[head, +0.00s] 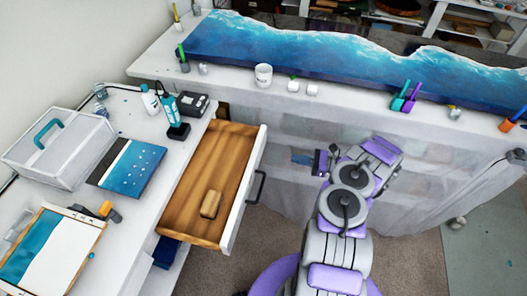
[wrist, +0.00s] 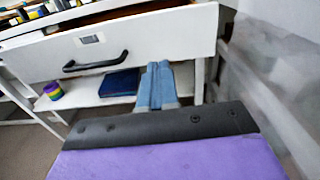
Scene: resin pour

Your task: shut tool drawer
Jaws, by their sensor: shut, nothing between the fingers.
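The tool drawer (head: 252,185) stands pulled out from the white workbench at the left of the head view. It has a wooden inside, a white front and a black bar handle (head: 257,187). A small tan block (head: 211,204) lies in it. The drawer front (wrist: 140,38) and handle (wrist: 95,62) also show in the wrist view. My gripper (head: 301,159) is to the right of the drawer front in the head view, apart from the handle. In the wrist view my gripper's blue fingers (wrist: 158,68) are together and empty, right of the handle and pointing at the drawer front's lower part.
The bench carries a grey toolbox (head: 62,143), a blue panel (head: 127,166) and bottles. A long blue resin table (head: 330,62) with cups runs across the back. Under the drawer, a shelf holds a dark blue book (wrist: 119,83) and a coloured roll (wrist: 54,91). Carpet is clear in front.

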